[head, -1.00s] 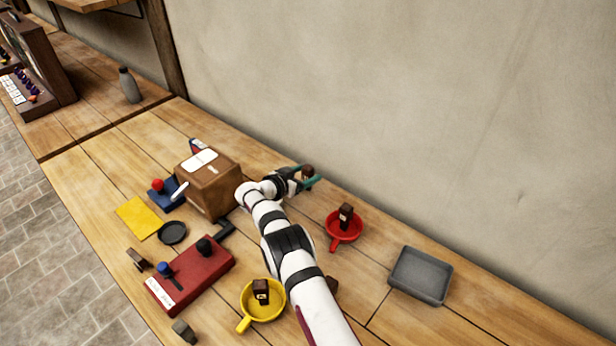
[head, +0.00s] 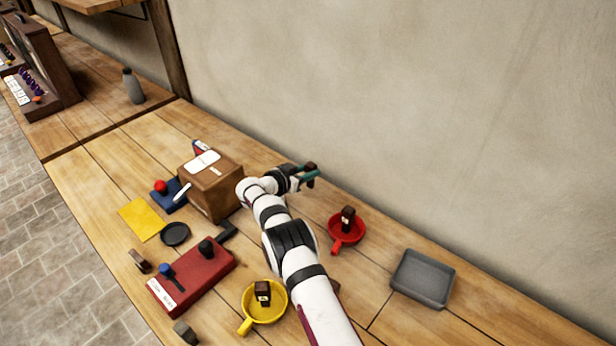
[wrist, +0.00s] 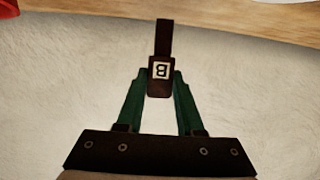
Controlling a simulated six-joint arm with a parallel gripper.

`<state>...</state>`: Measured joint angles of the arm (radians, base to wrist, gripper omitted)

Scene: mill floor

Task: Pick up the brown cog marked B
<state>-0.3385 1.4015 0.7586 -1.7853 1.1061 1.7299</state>
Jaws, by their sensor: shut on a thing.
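The brown cog marked B (wrist: 160,78) is a dark brown piece with a narrower upper part and a pale label with a B, which appears upside down in the wrist view. My gripper (wrist: 160,85) has its green fingers shut on it. In the head view my gripper (head: 309,174) is near the wall side of the bench, and the held cog (head: 310,166) shows as a small dark shape at the fingertips. The wall fills most of the wrist view behind the cog.
A red pan (head: 346,235) and a yellow pan (head: 252,315) each hold a brown piece. A cardboard box (head: 210,190) stands left of my gripper. A grey tray (head: 421,279) lies at the right. A red control box (head: 190,278) is in front left.

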